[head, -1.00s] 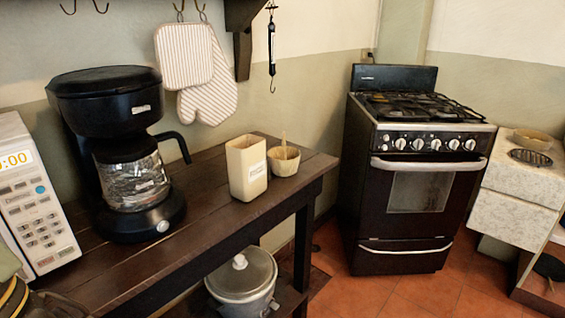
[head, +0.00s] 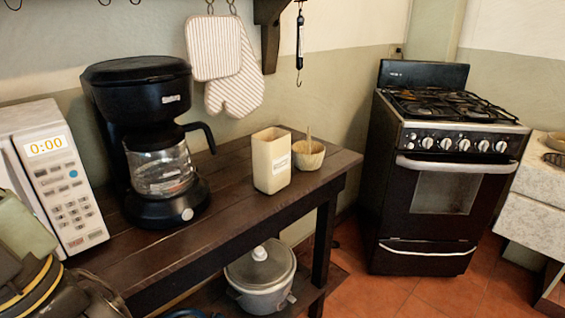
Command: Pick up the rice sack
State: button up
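A beige, open-topped, upright container (head: 271,162) with a small printed label stands on the dark wooden table in the head view. It is box-shaped, and I cannot tell whether it is the rice sack. No other thing in view is clearly a sack. My gripper does not show clearly in the head view, and nothing is touching the container.
A bowl (head: 307,155) with a utensil stands just right of the container on the wooden table (head: 230,215). A coffee maker (head: 140,105) and microwave (head: 58,180) are left. A lidded pot (head: 260,268) sits below. A stove (head: 440,170) stands right.

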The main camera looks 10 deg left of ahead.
aim_at(271, 147)
jog(key=i+j+z, duration=0.2)
jog(key=z, duration=0.15)
jog(key=i+j+z, duration=0.15)
jog(key=j+z, duration=0.2)
jog(key=i+j+z, duration=0.1)
jog(key=j+z, duration=0.25)
